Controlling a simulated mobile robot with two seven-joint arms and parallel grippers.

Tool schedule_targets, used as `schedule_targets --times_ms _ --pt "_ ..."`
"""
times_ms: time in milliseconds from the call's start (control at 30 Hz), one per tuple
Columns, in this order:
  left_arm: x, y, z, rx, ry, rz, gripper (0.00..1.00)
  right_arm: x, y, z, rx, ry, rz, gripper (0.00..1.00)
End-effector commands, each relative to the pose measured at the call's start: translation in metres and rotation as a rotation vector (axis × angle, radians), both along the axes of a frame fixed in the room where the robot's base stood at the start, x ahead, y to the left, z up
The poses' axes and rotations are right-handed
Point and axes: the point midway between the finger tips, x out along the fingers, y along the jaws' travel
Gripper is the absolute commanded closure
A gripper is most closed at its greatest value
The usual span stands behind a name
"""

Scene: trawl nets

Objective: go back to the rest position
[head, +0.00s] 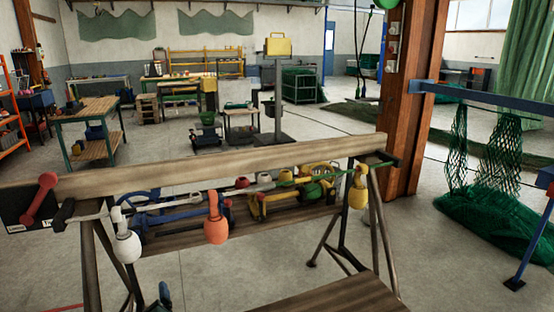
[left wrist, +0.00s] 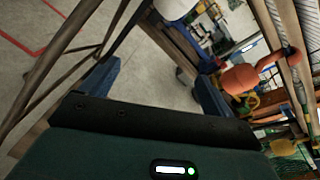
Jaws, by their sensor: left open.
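My left gripper (left wrist: 155,80) shows in the left wrist view with its two blue fingers spread apart and only bare floor seen between them. It is open and empty. A white float (left wrist: 176,8) and an orange float (left wrist: 240,78) hang beyond the fingers, apart from them. In the head view a small blue piece (head: 163,297) at the bottom edge, below the white float, looks like part of my left gripper. My right gripper is in neither view.
A wooden trestle rack (head: 200,168) stands close in front, with a white float (head: 127,248), an orange float (head: 216,228) and a yellow float (head: 358,197) hanging from it. A plank (head: 340,297) lies at the bottom. Green netting (head: 490,230) lies at right.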

Motion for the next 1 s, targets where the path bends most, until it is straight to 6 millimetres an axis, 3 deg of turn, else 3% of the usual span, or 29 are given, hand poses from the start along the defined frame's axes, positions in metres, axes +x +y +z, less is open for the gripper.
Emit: schedule_targets --times_ms 33,100,200,300,400,500,667,1000 --pt "-0.024 -0.02 -0.029 -0.218 -0.008 -0.014 0.12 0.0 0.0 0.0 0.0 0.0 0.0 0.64" --pt "-0.058 -0.05 -0.059 -0.568 -0.03 0.0 0.12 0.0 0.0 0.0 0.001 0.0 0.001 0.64" --pt "-0.108 -0.092 -0.088 -1.074 -0.049 0.087 0.12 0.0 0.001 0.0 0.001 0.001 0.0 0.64" --pt "-0.156 -0.13 -0.101 -1.533 -0.058 0.24 0.12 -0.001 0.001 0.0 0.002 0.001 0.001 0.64" --pt "-0.192 -0.157 -0.102 -1.89 -0.067 0.413 0.12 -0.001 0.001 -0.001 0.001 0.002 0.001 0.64" --pt "-0.216 -0.174 -0.099 -2.128 -0.077 0.561 0.12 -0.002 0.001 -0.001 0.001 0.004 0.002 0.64" --pt "-0.23 -0.185 -0.095 -2.283 -0.086 0.672 0.12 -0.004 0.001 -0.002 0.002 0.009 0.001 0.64" --pt "-0.23 -0.185 -0.095 -2.289 -0.087 0.679 0.12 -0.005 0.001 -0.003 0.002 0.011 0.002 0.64"
